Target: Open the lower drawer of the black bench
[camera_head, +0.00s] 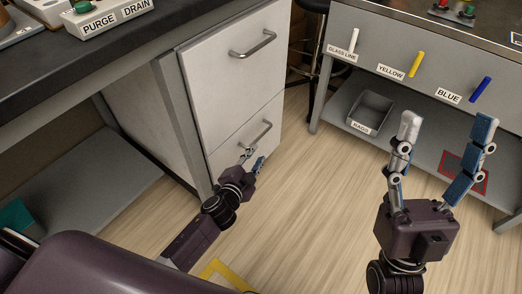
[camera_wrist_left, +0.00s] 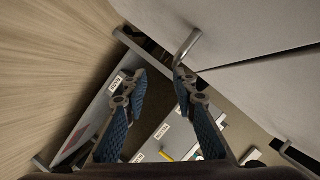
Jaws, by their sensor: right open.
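The black bench (camera_head: 60,45) stands at the left with a pale drawer unit under its top. Its lower drawer (camera_head: 228,150) looks flush with the upper drawer (camera_head: 225,75). A metal bar handle (camera_head: 262,136) sits on the lower drawer's front. My left gripper (camera_head: 254,160) is just below this handle, fingers apart. In the left wrist view the open left gripper (camera_wrist_left: 160,78) has the handle (camera_wrist_left: 188,45) by its right fingertip; I cannot tell whether they touch. Nothing shows clearly between the fingers. My right gripper (camera_head: 447,122) is open and empty, at the right.
Another bench with labelled glass line, yellow and blue pegs (camera_head: 417,63) stands at the right. A grey bin (camera_head: 370,108) and a red-outlined patch (camera_head: 464,172) are on its lower shelf. Wooden floor (camera_head: 300,200) is clear between the benches. A yellow floor marking (camera_head: 225,275) lies below.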

